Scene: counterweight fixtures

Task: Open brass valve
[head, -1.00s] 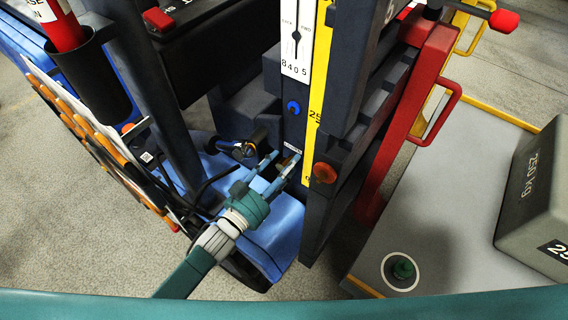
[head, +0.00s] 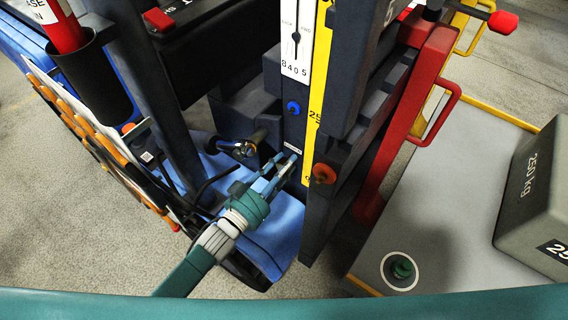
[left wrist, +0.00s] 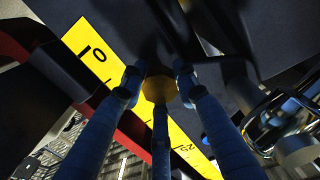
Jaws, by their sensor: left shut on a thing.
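The brass valve (left wrist: 159,90) is a small round gold knob on the dark upright. It shows in the left wrist view, between my fingers. My left gripper (head: 287,163) reaches the lower front of the upright, beside the yellow scale strip. In the left wrist view my left gripper (left wrist: 158,84) has its blue fingers shut around the knob. In the head view the fingers cover the valve. My right gripper is not in view.
A blue knob (head: 293,108) sits above the gripper and an orange-red knob (head: 324,173) to its right. A yellow scale strip (head: 318,95) runs down the upright. A red frame (head: 420,95) and a grey weight block (head: 535,190) stand to the right.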

